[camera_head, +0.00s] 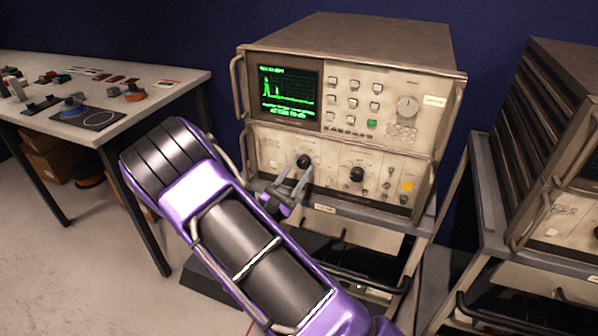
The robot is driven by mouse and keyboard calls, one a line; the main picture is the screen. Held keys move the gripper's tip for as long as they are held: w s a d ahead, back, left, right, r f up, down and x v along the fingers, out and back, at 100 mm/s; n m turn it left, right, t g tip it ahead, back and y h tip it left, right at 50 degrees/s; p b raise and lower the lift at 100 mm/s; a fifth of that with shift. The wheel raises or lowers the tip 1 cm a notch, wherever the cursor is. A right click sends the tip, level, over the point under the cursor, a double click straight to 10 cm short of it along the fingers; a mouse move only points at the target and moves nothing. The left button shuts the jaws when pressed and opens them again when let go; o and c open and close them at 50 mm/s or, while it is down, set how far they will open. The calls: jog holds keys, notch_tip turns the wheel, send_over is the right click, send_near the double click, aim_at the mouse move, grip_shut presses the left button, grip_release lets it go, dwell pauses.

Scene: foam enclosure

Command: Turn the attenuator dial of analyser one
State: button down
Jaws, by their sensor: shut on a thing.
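The analyser (345,45) is a beige two-part instrument on a stand in the middle of the view, with a lit green trace on its screen (290,92). Its lower panel has a black dial on the left (303,160) and another black dial to the right (357,174). My gripper (298,183) is at the left black dial, its fingers shut on it. The arm comes up from the bottom and hides the lower left of the panel. Lettering by the dials is too small to read.
A second instrument (545,130) stands on a rack at the right, with a narrow gap between. A white table (150,75) with several small parts is at the left. Metal handles (240,90) stick out beside the analyser's panels. Open floor lies at the lower left.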

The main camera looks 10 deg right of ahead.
jog(key=shift+m, duration=0.4)
jog(key=shift+c, duration=2.2)
grip_release()
jog(key=v, duration=1.7)
jog(key=shift+a, duration=0.3)
jog(key=shift+r, duration=0.15)
